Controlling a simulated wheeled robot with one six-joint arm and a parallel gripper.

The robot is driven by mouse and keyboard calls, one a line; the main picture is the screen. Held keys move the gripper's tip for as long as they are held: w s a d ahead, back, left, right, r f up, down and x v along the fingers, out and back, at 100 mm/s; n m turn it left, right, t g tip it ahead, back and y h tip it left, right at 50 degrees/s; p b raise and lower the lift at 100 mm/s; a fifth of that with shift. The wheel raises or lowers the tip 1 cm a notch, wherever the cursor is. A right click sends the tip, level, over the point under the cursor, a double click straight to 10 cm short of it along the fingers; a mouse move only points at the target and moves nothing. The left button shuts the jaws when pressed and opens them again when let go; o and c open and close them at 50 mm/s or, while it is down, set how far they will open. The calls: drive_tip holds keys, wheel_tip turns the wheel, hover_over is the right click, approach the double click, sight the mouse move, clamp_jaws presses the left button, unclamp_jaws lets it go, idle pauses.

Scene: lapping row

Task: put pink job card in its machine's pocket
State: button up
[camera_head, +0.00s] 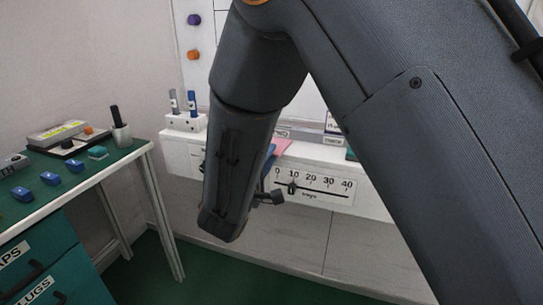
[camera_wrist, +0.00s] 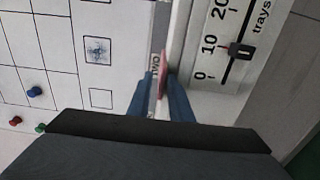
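The pink job card (camera_wrist: 163,74) shows nearly edge-on in the wrist view, beside the white ledge with the scale. In the head view the pink card (camera_head: 282,146) lies at the top of the ledge, partly behind my arm. My gripper (camera_wrist: 161,78) has two blue fingers, one on each side of the card. A gap shows between the fingers, so it looks open around the card. In the head view my wrist hides most of the gripper; only a bit of blue shows beside the card. The card's pocket cannot be made out.
The white ledge (camera_head: 345,195) carries a trays scale with a black slider (camera_head: 291,188). A white holder with markers (camera_head: 186,121) stands left of my arm. A green-topped bench (camera_head: 110,165) with blue blocks and drawers is at the left. The whiteboard (camera_wrist: 97,20) has magnets.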

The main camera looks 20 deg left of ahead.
clamp_jaws()
wheel_tip(320, 180, up, 2)
drive_tip(key=shift+r+p, duration=0.25)
drive_tip(key=shift+p, duration=0.25)
